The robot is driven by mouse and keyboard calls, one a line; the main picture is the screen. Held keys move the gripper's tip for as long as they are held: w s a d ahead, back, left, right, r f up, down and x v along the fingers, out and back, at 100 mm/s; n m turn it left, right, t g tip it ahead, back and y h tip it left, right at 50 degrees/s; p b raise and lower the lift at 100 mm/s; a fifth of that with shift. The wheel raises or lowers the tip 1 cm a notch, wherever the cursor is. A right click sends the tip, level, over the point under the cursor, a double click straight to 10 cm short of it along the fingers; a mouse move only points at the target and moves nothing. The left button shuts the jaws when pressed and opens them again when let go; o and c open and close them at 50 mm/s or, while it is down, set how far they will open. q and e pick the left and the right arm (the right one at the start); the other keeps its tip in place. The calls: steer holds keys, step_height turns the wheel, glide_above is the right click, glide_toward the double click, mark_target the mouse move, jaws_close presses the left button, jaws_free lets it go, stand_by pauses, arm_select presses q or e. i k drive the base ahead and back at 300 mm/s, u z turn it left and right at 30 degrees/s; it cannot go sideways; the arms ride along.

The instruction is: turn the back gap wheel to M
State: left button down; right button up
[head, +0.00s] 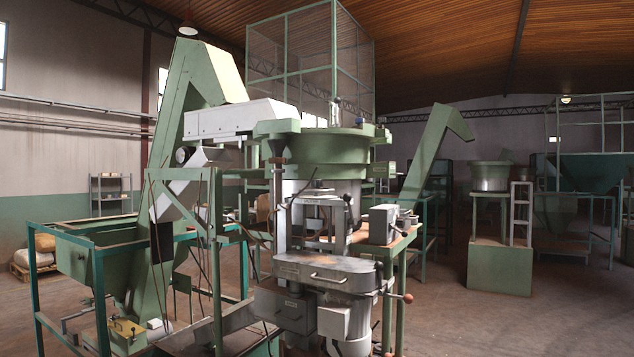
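No wheel marked with an M can be made out, and I cannot tell which part is the back gap wheel. A grey machine (325,275) stands in the middle under a round green hopper bowl (328,146). A lever with a reddish ball knob (407,298) sticks out at its lower right. Small round parts (406,221) sit by a grey box (382,224) on a bench to the right; their markings are too small to read. The machine's far side is hidden. Neither of my grippers is in view.
A green elevator (185,110) and a framed hopper bin (100,262) stand at the left. Sacks on a pallet (36,250) lie at far left. A green pedestal (499,267) and more hoppers stand at the right. The floor (540,325) at the front right is clear.

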mark_target(316, 184)
steer(key=k, duration=0.2)
steer(key=z, duration=1.35)
steer(key=i, duration=1.3)
steer(key=u, duration=2.6)
